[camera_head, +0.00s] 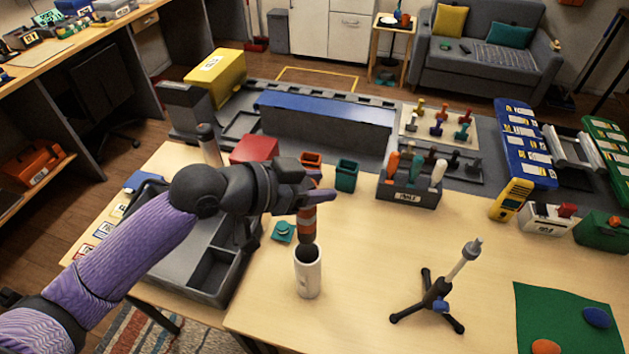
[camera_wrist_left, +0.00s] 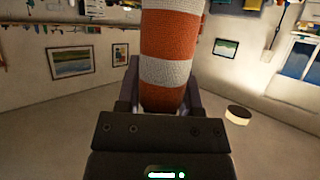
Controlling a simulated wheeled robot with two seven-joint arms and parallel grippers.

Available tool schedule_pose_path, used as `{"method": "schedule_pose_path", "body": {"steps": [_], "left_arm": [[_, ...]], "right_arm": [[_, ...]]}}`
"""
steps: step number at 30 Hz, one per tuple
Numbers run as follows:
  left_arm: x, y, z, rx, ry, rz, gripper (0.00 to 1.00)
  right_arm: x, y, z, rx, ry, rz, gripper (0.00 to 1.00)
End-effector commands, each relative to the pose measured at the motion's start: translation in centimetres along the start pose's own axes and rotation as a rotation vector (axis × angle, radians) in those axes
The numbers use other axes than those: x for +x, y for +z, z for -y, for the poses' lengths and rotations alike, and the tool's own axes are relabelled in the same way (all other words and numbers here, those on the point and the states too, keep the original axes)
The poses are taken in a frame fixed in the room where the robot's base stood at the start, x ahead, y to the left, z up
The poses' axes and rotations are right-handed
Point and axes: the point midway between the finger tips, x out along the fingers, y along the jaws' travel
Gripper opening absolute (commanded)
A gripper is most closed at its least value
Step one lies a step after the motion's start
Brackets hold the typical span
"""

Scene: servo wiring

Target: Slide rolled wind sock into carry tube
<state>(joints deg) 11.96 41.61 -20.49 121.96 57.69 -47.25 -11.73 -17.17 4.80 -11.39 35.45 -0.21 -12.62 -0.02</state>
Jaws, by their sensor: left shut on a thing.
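My left gripper (camera_head: 312,195) is shut on the rolled wind sock (camera_head: 307,222), an orange and white striped roll held upright. The sock also fills the middle of the left wrist view (camera_wrist_left: 168,50), between the fingers. The white carry tube (camera_head: 308,275) stands upright on the table directly below, its dark open mouth facing up. The sock's lower end is at or just above the mouth; I cannot tell if it is inside. A teal cap-like piece (camera_head: 283,231) lies left of the tube. My right gripper is not in view.
A small black tripod with a pale post (camera_head: 437,290) stands right of the tube. A grey tray (camera_head: 205,270) lies left, under my arm. Orange and teal cups (camera_head: 346,176) and a tool holder (camera_head: 409,190) stand behind. The table between tube and tripod is clear.

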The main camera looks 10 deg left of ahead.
Motion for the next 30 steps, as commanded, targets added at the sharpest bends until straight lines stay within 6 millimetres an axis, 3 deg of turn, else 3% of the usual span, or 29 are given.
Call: {"method": "schedule_pose_path", "body": {"steps": [1,30], "left_arm": [[-0.1,-0.1,0.0,-0.001,0.000,0.003,0.00],[3.7,7.7,0.0,-0.001,0.001,0.002,0.00]], "right_arm": [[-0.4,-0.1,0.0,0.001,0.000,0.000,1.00],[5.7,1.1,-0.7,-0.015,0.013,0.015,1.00]]}}
